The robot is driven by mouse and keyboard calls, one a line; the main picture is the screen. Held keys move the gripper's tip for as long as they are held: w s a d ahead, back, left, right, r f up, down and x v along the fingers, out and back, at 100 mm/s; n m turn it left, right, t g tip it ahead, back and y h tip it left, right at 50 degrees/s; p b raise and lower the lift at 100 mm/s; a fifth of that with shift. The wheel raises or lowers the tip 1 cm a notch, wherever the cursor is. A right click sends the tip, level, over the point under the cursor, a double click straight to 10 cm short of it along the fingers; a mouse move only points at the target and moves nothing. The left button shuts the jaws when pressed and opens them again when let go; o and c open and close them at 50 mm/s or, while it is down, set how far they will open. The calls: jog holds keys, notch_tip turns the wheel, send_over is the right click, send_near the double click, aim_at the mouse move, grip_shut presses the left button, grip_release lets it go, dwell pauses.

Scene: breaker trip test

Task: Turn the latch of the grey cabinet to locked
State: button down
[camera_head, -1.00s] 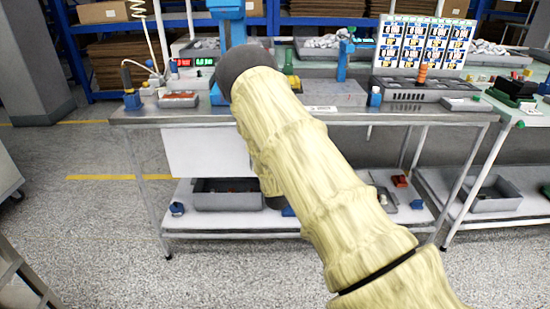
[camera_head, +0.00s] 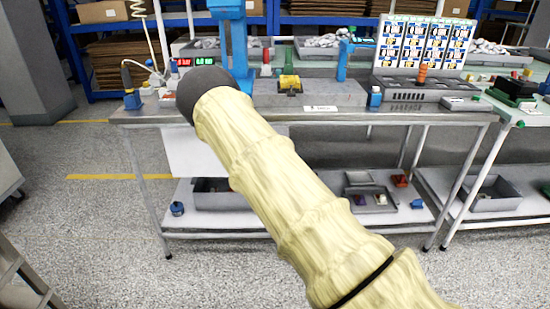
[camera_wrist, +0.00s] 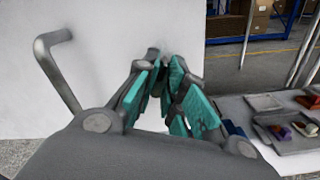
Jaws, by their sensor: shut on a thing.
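The cabinet (camera_head: 190,150) hangs under the workbench top at its left end; its pale front is partly covered by my arm in the head view. In the wrist view its pale panel (camera_wrist: 110,50) fills the left and middle. A grey latch (camera_wrist: 152,53) stands out from the panel at the fingertips. My gripper (camera_wrist: 162,78), with teal pads, is shut on the latch, though the fingers hide most of it and its exact angle is unclear. A bent grey bar handle (camera_wrist: 58,75) stands left of the gripper. The head view does not show the gripper.
The workbench (camera_head: 400,116) carries a blue stand (camera_head: 238,45), a yellow-and-black device (camera_head: 290,84) and a grey tray (camera_head: 410,90). Its lower shelf (camera_head: 300,222) holds bins and small parts, also visible at the right in the wrist view. The floor in front is clear.

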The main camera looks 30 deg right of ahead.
jog(key=shift+n, duration=0.7)
jog(key=shift+n+b, duration=0.4)
jog(key=shift+n, duration=0.3)
jog(key=shift+a+f+n+b, duration=0.1)
jog(key=shift+n+b, duration=0.25)
jog(key=shift+n, duration=0.15)
jog(key=c, duration=1.9)
grip_release()
jog(key=shift+c, duration=0.2)
jog(key=o, duration=0.5)
